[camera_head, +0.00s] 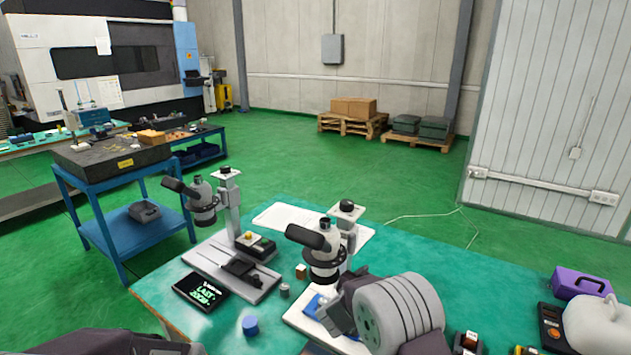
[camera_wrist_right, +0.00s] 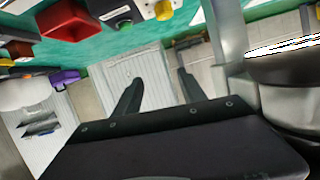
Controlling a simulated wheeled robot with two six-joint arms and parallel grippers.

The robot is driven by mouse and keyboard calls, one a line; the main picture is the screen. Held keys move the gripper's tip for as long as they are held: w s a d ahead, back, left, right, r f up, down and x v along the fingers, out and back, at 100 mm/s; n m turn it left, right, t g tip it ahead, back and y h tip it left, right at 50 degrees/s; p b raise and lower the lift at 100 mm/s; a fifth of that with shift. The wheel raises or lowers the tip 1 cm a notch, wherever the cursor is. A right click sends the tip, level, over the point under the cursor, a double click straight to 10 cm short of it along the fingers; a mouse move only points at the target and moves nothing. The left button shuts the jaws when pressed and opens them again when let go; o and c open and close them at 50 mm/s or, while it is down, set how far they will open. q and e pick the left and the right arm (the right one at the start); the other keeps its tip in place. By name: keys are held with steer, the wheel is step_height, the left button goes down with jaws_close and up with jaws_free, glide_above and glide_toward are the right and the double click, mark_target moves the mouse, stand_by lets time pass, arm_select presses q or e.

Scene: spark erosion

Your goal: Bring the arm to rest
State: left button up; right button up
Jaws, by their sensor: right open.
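My right arm (camera_head: 400,312) reaches in from the bottom right over the green bench (camera_head: 475,275). Its gripper (camera_head: 333,312) is in front of the nearer microscope (camera_head: 322,260), beside the base plate; whether it touches anything there cannot be told. In the right wrist view the two dark fingers (camera_wrist_right: 160,88) are spread apart with nothing held between them. The wrist view looks tilted, with the white wall panel and floor beyond the fingers. A dark part of my left arm shows at the bottom left edge; its gripper is not visible.
A purple case (camera_head: 580,283) and a black meter (camera_head: 552,328) are at the right. Bench between the microscope and case is mostly clear.

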steer(key=s+d+r+n+t+y+p, duration=0.15)
steer(key=d+r, duration=0.25)
steer(key=r, duration=0.6)
steer(key=s+a+f+n+g+y, duration=0.1)
steer(key=s+f+g, duration=0.3)
steer(key=s, duration=0.6)
steer(key=s+a+f+n+g+y, duration=0.2)
steer(key=s+f+n+g+y, duration=0.1)
steer(key=s, duration=0.8)
steer(key=s+a+f+n+g+y, duration=0.2)
steer(key=s+f+g, duration=0.3)
steer(key=s, duration=0.5)
step_height(320, 180, down, 2)
steer(key=shift+s+f+y, duration=0.1)
steer(key=shift+s+y, duration=0.25)
